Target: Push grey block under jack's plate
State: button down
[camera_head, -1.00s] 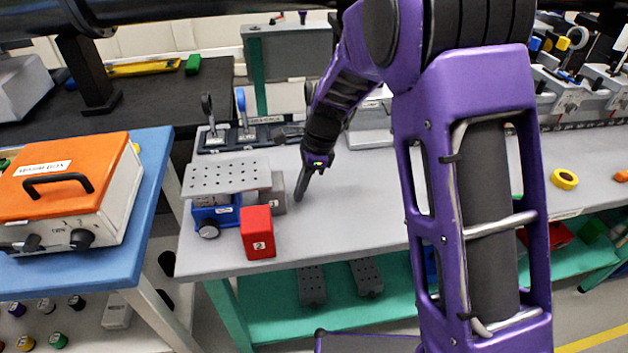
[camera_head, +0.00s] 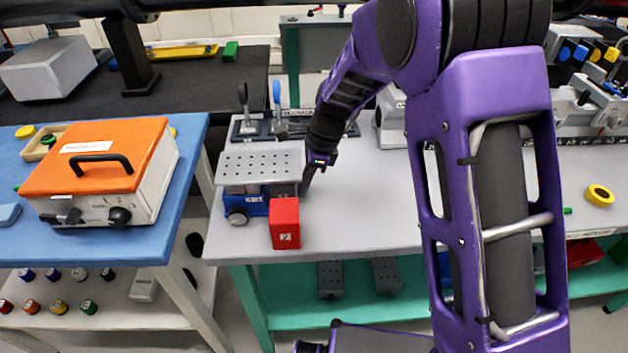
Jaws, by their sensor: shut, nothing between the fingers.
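The jack (camera_head: 255,205) has a blue body and a grey perforated plate (camera_head: 262,162) on top. It stands near the front left corner of the grey bench. The grey block (camera_head: 286,189) shows as a small patch beneath the plate's right end. The plate hides its top and a red block hides its front, so how deep it sits is unclear. My gripper (camera_head: 306,184) is shut and empty, pointing down just right of the plate's right edge. It is close beside the grey block; I cannot tell if they touch.
The red block (camera_head: 285,222) stands in front of the jack's right side, near the bench's front edge. Posts on a dark base (camera_head: 250,130) stand behind the jack. An orange-topped case (camera_head: 100,170) sits on the blue table at left.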

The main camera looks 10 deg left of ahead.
jog(key=shift+d, duration=0.15)
jog(key=shift+w+d, duration=0.15)
jog(key=shift+d, duration=0.1)
jog(key=d, duration=0.3)
jog(key=shift+w+p, duration=0.35)
jog(key=p+v, duration=0.1)
jog(key=v, duration=0.9)
jog(key=shift+d+p, duration=0.15)
jog(key=shift+p, duration=0.2)
